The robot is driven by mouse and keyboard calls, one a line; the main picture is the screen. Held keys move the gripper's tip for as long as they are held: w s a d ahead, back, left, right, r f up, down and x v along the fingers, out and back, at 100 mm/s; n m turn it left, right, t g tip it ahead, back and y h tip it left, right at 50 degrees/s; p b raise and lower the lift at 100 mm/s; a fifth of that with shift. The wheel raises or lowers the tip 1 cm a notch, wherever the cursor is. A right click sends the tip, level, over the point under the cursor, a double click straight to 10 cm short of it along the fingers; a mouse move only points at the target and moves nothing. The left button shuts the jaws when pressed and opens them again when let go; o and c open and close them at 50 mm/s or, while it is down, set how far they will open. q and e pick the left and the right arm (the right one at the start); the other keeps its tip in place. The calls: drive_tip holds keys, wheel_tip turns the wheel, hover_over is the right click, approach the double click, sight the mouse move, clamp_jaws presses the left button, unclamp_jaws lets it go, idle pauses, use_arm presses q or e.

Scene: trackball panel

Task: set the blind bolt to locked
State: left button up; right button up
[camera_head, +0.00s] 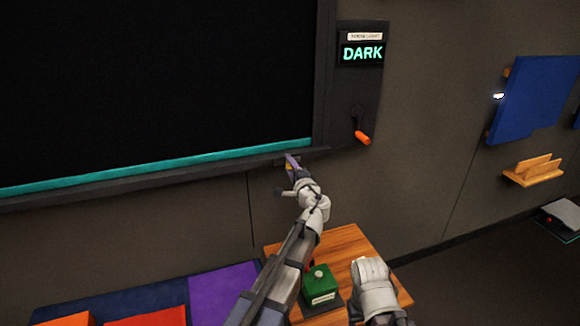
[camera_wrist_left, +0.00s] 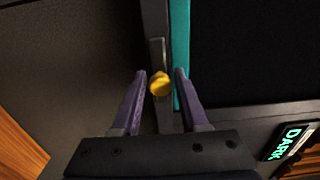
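A yellow knob (camera_wrist_left: 160,83), which looks like the bolt's, sits on a narrow grey plate (camera_wrist_left: 157,50) beside the teal strip (camera_wrist_left: 181,55) in the left wrist view. My left gripper (camera_wrist_left: 161,73) is open, with one purple finger on each side of the knob; I cannot tell whether they touch it. In the head view my left gripper (camera_head: 291,164) is at the lower right edge of the dark blind (camera_head: 150,80) and mostly hides the bolt. The display (camera_head: 362,53) reads DARK. My right gripper's fingers do not show.
A crank with an orange handle (camera_head: 362,137) hangs below the display. A green box with a pale button (camera_head: 320,284) stands on a wooden table (camera_head: 345,246) below. A blue board (camera_head: 535,98) and a wooden holder (camera_head: 533,172) are on the right wall.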

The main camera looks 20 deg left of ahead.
use_arm(q)
clamp_jaws()
idle(1.1)
